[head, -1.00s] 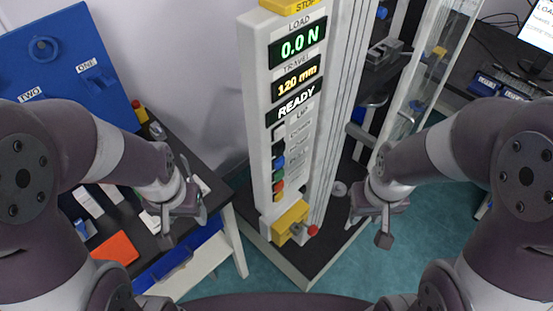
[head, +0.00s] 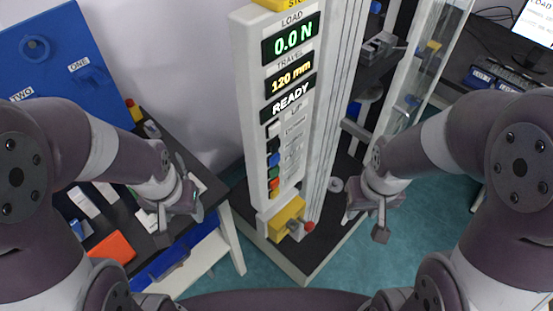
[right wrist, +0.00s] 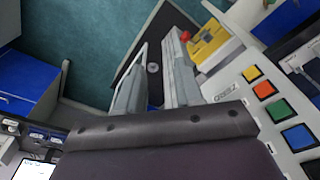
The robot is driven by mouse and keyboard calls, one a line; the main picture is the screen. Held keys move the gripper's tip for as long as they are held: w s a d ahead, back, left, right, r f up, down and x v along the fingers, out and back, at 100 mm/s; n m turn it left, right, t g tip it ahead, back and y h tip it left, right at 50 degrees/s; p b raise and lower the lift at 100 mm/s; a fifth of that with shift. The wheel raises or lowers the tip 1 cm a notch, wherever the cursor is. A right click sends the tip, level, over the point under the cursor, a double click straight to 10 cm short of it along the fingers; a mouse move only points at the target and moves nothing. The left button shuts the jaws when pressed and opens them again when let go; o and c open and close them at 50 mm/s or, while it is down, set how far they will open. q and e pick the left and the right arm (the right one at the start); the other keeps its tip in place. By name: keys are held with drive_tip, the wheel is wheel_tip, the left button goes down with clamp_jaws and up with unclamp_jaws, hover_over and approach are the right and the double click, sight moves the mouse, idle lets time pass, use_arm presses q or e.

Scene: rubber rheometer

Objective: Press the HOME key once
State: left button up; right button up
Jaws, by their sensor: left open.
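The rheometer's tall white panel (head: 252,120) stands in the middle of the head view. Its displays read 0.0 N, 120 mm and READY. Below them is a column of coloured keys, among them a blue key (head: 274,160) and a green key (head: 274,172); the right wrist view also shows the blue key (right wrist: 298,137) and green key (right wrist: 281,110). Key labels are too small to read, so I cannot tell which is HOME. My left gripper (head: 180,221) is open and empty, left of the panel. My right gripper (head: 366,224) is open and empty, right of it, apart from the keys.
A yellow block (head: 285,216) with a red knob sits at the panel's foot. A dark table with an orange item (head: 113,247) and a blue board (head: 50,55) are at left. A clear guard (head: 420,80) stands at right, near a keyboard (head: 505,77).

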drive_tip(key=shift+d, duration=0.15)
clamp_jaws()
idle(1.4)
